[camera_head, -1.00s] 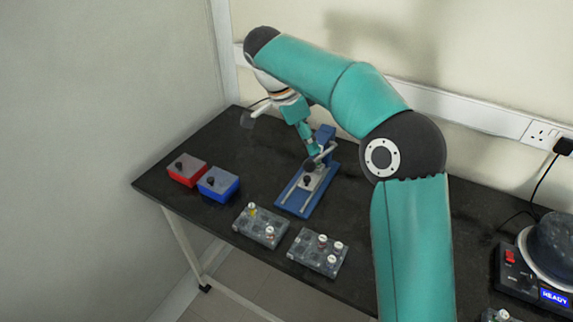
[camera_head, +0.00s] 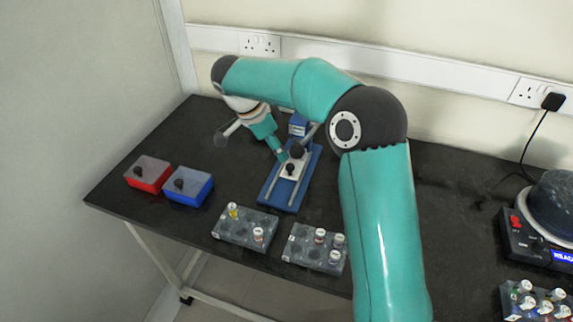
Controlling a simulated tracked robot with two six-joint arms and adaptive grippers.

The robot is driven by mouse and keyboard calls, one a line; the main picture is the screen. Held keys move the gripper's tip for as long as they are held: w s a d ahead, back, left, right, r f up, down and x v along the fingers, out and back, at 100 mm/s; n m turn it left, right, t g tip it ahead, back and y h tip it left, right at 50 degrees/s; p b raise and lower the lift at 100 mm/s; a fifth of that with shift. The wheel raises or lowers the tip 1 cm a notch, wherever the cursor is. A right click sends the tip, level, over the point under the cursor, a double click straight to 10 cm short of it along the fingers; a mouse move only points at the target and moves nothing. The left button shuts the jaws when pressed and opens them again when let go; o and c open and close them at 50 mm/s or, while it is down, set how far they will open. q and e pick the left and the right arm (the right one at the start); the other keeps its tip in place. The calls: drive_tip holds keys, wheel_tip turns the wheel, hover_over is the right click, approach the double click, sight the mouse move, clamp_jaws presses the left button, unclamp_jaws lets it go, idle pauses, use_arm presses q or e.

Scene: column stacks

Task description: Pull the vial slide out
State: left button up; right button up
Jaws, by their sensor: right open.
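The vial slide is a blue base (camera_head: 274,193) with two pale rails and a light plate (camera_head: 293,169) carrying dark round knobs. It stands mid-table in the head view. My right gripper (camera_head: 282,155) reaches down from the upper left, with its teal finger close beside the plate and the upper knob. It is open. Whether it touches the slide cannot be told, since the finger and wrist overlap the far part. My left gripper is not in view.
A red box (camera_head: 148,180) and a blue box (camera_head: 187,196) stand at the left. Two racks (camera_head: 230,233) (camera_head: 300,251) with capped vials stand in front of the slide. At the right are a dark machine (camera_head: 525,243) and another vial rack (camera_head: 509,297).

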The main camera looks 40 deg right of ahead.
sight(289, 166)
drive_tip(key=x, duration=0.7)
drive_tip(key=shift+s+d+f, duration=0.15)
drive_tip(key=shift+d+f, duration=0.05)
drive_tip(key=shift+f, duration=0.05)
clamp_jaws()
